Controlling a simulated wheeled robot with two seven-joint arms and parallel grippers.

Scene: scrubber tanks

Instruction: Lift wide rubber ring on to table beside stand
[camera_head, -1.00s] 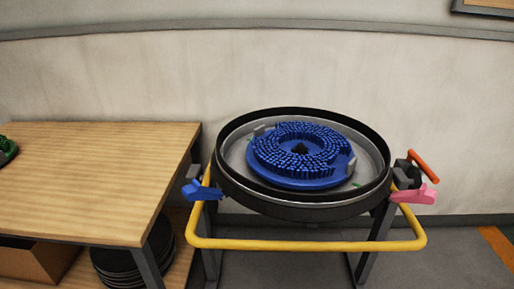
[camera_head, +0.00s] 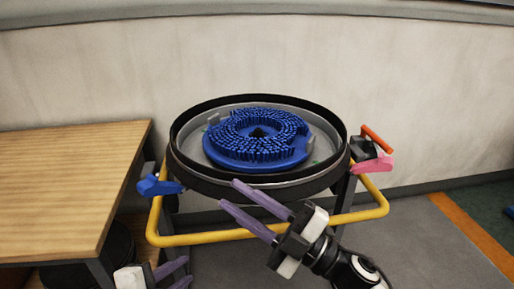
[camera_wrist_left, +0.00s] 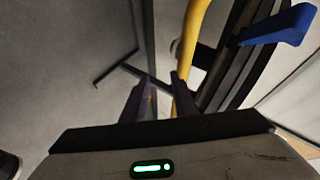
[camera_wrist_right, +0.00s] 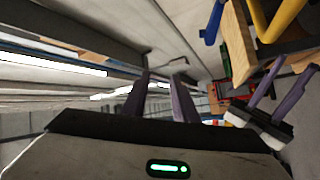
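A wide black rubber ring (camera_head: 194,172) sits around the rim of a round metal pan on the stand in the head view. A blue brush disc (camera_head: 225,152) lies inside the pan. My right gripper (camera_head: 229,193) is open and empty; its purple fingers point left and overlap the ring's lower front edge in the picture. I cannot tell how far in front of it they are. My left gripper (camera_head: 184,272) is at the bottom edge, partly cut off, below the yellow bar. The left wrist view shows its fingers (camera_wrist_left: 160,82) apart with nothing between them.
The wooden table (camera_head: 70,190) stands left of the stand, its visible top clear. A yellow bar (camera_head: 210,237) runs around the stand's front. A blue lever (camera_head: 158,186) sticks out left, and pink (camera_head: 373,164) and orange (camera_head: 377,138) handles right. Black discs (camera_head: 110,250) lie under the table.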

